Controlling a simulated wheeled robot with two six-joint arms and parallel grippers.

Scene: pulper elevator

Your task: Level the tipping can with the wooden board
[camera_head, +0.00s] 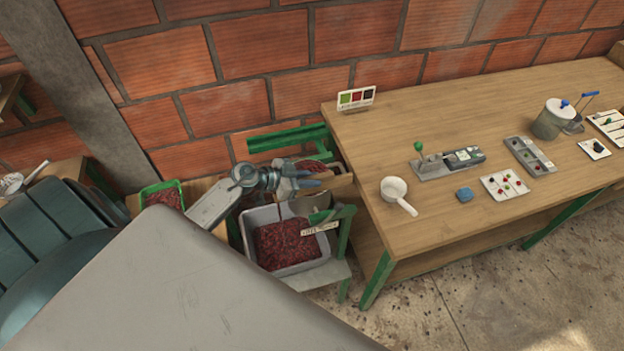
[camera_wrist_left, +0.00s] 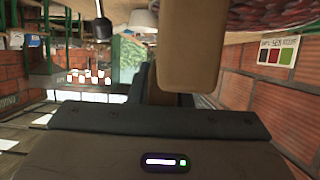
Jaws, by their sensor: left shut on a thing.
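My left gripper (camera_head: 308,183) reaches in from the left, just left of the table, above the grey bin. In the left wrist view a plain tan wooden board (camera_wrist_left: 190,50) stands in front of the palm, and the jaws are shut on it. A tan-sided holder with dark red cherries (camera_head: 318,170) sits just behind and beside the fingers and may be the tipping can; the gripper partly hides it, so its tilt and any contact with the board are unclear. Cherries (camera_wrist_left: 275,12) also show at the top right of the left wrist view. My right gripper is out of view.
The grey bin (camera_head: 240,232) full of red cherries stands below the gripper. A green frame (camera_head: 290,140) is behind it. A green crate (camera_head: 163,195) is left.

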